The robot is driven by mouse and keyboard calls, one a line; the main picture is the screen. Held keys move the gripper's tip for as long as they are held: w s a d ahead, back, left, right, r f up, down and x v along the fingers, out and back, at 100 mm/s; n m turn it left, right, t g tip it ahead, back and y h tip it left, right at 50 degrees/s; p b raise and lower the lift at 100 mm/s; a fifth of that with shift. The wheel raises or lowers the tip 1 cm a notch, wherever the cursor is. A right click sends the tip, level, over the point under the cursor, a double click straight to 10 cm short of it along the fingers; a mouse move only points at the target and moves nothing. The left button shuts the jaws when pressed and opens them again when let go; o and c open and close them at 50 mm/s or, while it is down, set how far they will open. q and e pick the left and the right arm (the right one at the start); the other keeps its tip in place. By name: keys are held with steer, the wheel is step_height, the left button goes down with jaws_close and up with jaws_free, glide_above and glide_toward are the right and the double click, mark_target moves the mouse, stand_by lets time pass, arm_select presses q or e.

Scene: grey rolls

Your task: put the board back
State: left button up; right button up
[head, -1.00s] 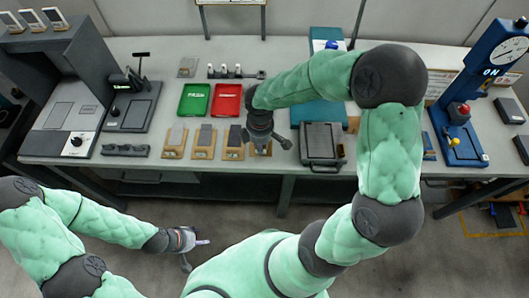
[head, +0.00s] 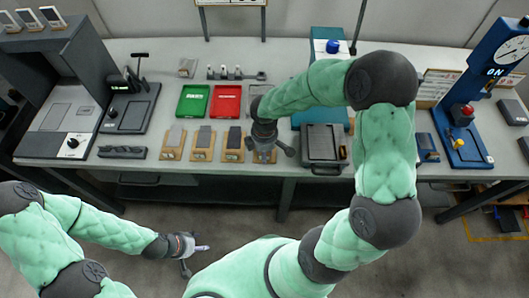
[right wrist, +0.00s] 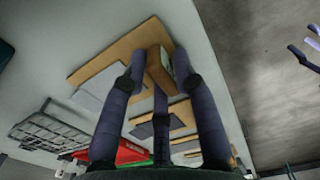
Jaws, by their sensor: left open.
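Several tan wooden stands stand in a row near the bench's front edge; dark grey boards lie on them, such as the board (head: 203,138) on one left of my right gripper. My right gripper (head: 266,153) is at the row's rightmost stand, which it largely hides. In the right wrist view, a grey board (right wrist: 97,92) lies on the nearest tan stand (right wrist: 112,52). The right fingers (right wrist: 160,62) straddle a small tan block (right wrist: 158,75); whether they press on it is unclear. My left gripper (head: 195,257) is open and empty, in front of the bench, above the floor.
A green tray (head: 193,101) and a red tray (head: 227,101) lie behind the stands. A dark grey lidded device (head: 321,145) stands close right of my right gripper. A blue clock post (head: 490,70) stands farther right. The bench's front edge is near the stands.

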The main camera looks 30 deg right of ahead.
stand_by(0.3)
arm_select(q)
step_height(320, 180, up, 5)
steer(key=p, duration=0.4)
steer(key=shift+f+p, duration=0.2)
steer(key=shift+p, duration=0.1)
arm_select(e)
step_height(320, 180, up, 12)
steer(key=shift+r, duration=0.2)
arm_select(q)
steer(key=shift+s, duration=0.1)
arm_select(e)
steer(key=shift+f, duration=0.1)
